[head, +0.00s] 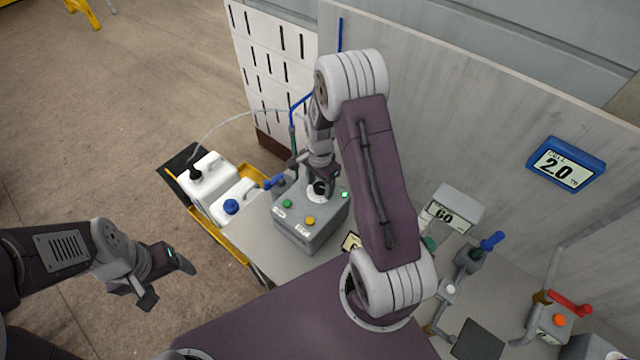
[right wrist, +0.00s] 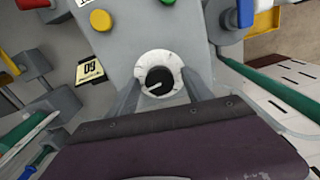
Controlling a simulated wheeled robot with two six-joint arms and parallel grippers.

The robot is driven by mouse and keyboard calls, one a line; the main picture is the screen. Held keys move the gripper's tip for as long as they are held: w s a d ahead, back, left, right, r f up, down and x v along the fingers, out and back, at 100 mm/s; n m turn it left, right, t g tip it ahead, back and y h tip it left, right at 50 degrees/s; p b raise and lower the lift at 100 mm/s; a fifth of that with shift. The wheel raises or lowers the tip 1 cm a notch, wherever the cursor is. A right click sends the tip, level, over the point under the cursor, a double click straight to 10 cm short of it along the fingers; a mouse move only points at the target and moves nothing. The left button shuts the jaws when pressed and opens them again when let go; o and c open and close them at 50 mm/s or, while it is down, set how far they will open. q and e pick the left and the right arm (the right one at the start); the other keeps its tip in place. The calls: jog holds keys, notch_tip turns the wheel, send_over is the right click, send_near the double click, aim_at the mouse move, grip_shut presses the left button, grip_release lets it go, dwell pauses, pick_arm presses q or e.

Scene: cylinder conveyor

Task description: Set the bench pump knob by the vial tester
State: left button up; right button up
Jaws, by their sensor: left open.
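The bench pump is a grey box (head: 311,224) on the bench, with green and yellow buttons and a lit green lamp. Its round knob (right wrist: 158,82) has a black centre, a white pointer and a white surround. My right gripper (head: 319,187) is down at the box top. Its two fingers flank the knob in the right wrist view; whether they touch it I cannot tell. A grey unit (head: 453,209) with a display reading about 60 stands right of the pump; it may be the vial tester. My left gripper (head: 168,278) is open and empty, over the floor.
A yellow-edged card (right wrist: 90,68) beside the pump seems to read 60. A blue wall display (head: 566,165) reads CELL 2.0. White jugs (head: 207,180) stand left of the pump. Valves with blue (head: 492,241) and red (head: 569,303) handles are at right.

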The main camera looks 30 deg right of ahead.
aim_at(320, 186)
jog(key=shift+r, duration=0.25)
notch_tip(320, 186, up, 9)
jog(key=shift+f+b, duration=0.2)
jog(key=shift+b, duration=0.85)
jog(key=shift+f, duration=0.1)
